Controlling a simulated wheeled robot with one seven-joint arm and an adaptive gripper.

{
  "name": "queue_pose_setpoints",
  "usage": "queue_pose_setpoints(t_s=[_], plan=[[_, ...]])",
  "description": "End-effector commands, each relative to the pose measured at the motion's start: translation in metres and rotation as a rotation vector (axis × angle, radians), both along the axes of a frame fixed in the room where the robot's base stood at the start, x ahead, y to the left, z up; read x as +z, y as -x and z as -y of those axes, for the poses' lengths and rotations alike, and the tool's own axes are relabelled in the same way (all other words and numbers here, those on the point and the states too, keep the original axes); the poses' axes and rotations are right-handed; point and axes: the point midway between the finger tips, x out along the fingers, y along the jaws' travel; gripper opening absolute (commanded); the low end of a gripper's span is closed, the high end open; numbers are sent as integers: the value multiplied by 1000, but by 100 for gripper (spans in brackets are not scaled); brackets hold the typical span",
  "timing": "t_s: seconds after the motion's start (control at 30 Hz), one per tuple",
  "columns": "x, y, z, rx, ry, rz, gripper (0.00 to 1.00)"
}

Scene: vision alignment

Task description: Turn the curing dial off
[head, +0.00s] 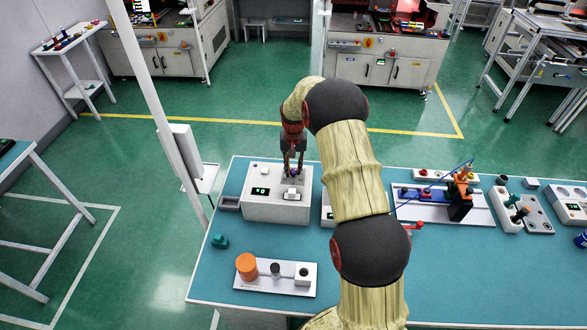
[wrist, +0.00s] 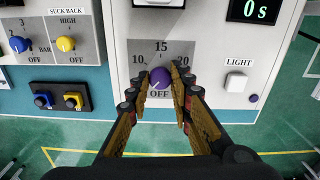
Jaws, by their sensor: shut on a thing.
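The purple curing dial (wrist: 160,77) sits on a grey plate marked 10, 15, 20 and OFF, on a white control box (wrist: 215,45). In the wrist view my gripper (wrist: 161,82) has one finger on each side of the dial and is shut on it. The dial's pointer direction is too small to tell. In the head view my gripper (head: 294,172) points down at the white box (head: 272,209) at the table's back left; the fingers mostly hide the dial there. A display (wrist: 255,10) on the box reads 0 s.
A white LIGHT button (wrist: 237,82) and a small purple knob (wrist: 253,99) are right of the dial.

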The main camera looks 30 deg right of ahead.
Motion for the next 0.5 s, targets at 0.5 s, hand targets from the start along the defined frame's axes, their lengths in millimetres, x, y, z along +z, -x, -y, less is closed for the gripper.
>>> queue_pose_setpoints(t_s=[0.5], plan=[[1, -1, 0, 468, 0, 2, 0]])
